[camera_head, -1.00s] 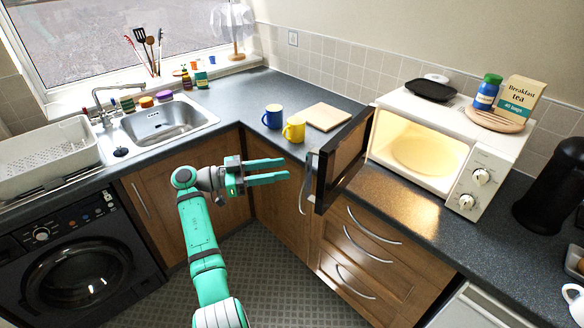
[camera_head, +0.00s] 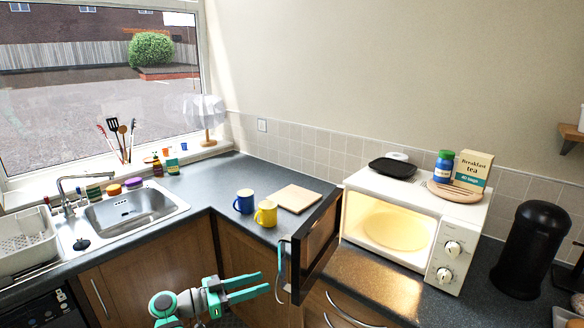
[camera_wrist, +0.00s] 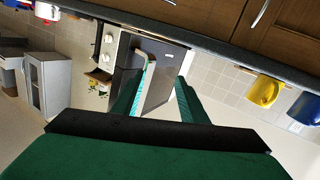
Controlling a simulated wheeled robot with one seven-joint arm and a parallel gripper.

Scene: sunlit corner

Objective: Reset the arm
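My gripper (camera_head: 268,285) is in front of the counter corner, below the counter top and left of the open microwave door (camera_head: 317,240). Its two green fingers are spread apart with nothing between them. In the wrist view the fingers (camera_wrist: 158,95) show at the centre, apart and empty, with the door beyond them. The white microwave (camera_head: 410,228) stands on the right counter, its door swung open and its lit inside empty apart from the turntable. My gripper appears apart from the door.
A blue mug (camera_head: 244,201), a yellow mug (camera_head: 266,213) and a wooden board (camera_head: 298,198) sit on the corner counter. The sink (camera_head: 130,210) is at left. A black bin-like canister (camera_head: 530,250) stands right of the microwave. The open door juts past the counter edge.

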